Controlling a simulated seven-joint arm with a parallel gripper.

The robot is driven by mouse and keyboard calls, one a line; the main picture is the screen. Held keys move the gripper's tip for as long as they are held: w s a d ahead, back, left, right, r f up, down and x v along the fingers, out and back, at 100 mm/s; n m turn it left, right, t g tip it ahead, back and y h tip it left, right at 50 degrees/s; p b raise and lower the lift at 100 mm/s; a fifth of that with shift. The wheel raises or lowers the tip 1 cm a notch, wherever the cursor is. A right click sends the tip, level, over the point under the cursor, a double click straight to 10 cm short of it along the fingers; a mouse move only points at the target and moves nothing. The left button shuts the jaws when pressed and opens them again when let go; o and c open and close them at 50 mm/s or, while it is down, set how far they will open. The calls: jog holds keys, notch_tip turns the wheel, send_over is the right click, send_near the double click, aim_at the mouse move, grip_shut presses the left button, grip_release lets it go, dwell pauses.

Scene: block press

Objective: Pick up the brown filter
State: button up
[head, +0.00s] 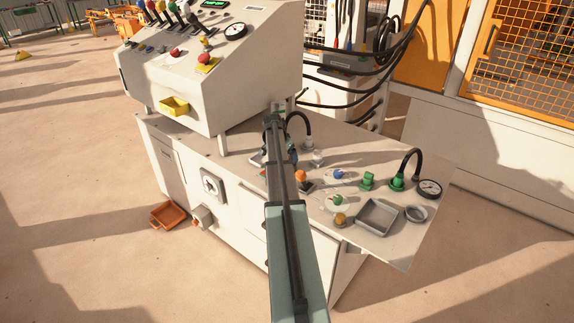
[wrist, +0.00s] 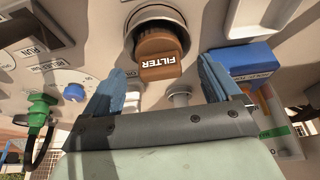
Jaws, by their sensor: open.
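The brown filter (wrist: 160,58) is a short brown block with white "FILTER" lettering, seen upside down at the top middle of the wrist view. Its far end sits in a round, dark-rimmed socket (wrist: 155,25) in a pale panel. My gripper (wrist: 162,72) is open, with one blue finger to the left and one to the right of the filter's near end. I see gaps on both sides, so neither finger appears to touch it. In the head view my arm reaches to the console's lower right corner, and I cannot make out the filter there.
A blue block (wrist: 240,55) is close to the right finger. A green knob (wrist: 38,110) with a black hose is at left. In the head view, the bench holds a grey tray (head: 360,223), a gauge (head: 430,188) and several knobs. An orange tray (head: 168,215) lies on the floor.

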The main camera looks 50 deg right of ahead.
jog(key=shift+x, duration=1.2)
jog(key=c, duration=1.2)
